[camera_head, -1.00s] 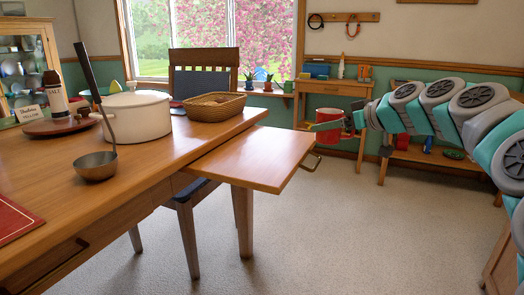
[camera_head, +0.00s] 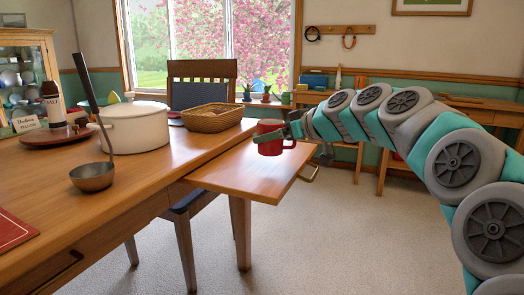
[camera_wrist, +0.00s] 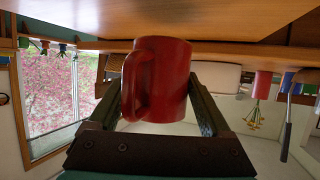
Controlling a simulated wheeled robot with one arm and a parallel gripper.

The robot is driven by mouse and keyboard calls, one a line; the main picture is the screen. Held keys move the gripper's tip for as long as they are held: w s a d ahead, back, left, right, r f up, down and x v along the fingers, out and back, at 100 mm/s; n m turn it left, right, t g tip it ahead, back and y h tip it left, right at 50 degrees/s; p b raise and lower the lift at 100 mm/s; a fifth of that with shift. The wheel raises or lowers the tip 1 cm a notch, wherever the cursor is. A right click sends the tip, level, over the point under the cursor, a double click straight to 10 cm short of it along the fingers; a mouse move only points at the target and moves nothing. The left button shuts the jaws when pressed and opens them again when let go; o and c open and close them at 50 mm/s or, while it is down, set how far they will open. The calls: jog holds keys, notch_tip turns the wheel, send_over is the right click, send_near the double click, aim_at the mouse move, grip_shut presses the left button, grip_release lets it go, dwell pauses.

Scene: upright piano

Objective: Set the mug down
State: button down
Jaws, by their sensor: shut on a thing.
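The red mug (camera_head: 270,138) is at my gripper's end in the head view, over the far part of the pull-out wooden leaf (camera_head: 240,174). My gripper (camera_head: 289,132) reaches in from the right and is shut on the mug. In the wrist view the mug (camera_wrist: 160,82) sits between the two dark fingers (camera_wrist: 160,100), with its handle toward the left finger. The wrist picture is upside down. I cannot tell whether the mug's base touches the leaf or hangs just above it.
On the table (camera_head: 130,184) stand a white pot (camera_head: 138,126), a ladle (camera_head: 93,172), a wicker basket (camera_head: 211,118) and a salt bottle (camera_head: 54,108). A chair (camera_head: 201,85) stands behind. The near part of the leaf is bare.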

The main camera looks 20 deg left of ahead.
aim_at(260, 150)
jog(key=a, duration=0.2)
jog(key=shift+s+a+f, duration=0.1)
jog(key=shift+s+a, duration=0.25)
jog(key=shift+f, duration=1.75)
jog(key=shift+f+b, duration=0.25)
jog(key=shift+b, duration=0.25)
grip_release()
jog(key=shift+r, duration=0.1)
jog(key=shift+r+p, duration=0.15)
jog(key=shift+p, duration=0.15)
jog(key=v, duration=1.2)
